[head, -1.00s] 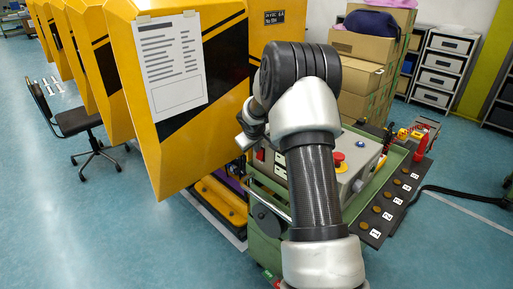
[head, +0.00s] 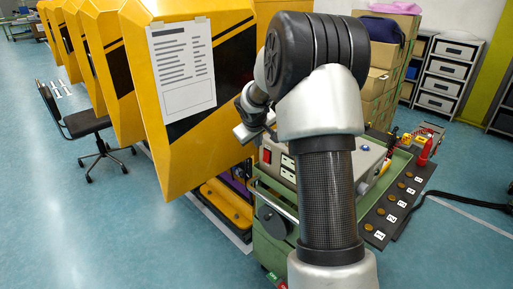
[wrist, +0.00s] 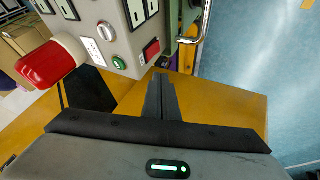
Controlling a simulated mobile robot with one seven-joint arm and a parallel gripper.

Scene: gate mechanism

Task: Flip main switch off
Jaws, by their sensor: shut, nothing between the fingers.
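I cannot read a label naming the main switch. My gripper (wrist: 162,78) is shut and empty, its black fingertips close to the red switch with a gap that I cannot judge. In the head view my gripper (head: 250,128) is partly hidden by my arm, left of the box and in front of the yellow panel.
A yellow panel (head: 182,130) with a paper sheet stands close to my gripper's left. A red-and-white knob (wrist: 50,65) projects at the wrist view's left. A metal rail (wrist: 200,22) runs beside the box. Cardboard boxes (head: 390,30) stand behind.

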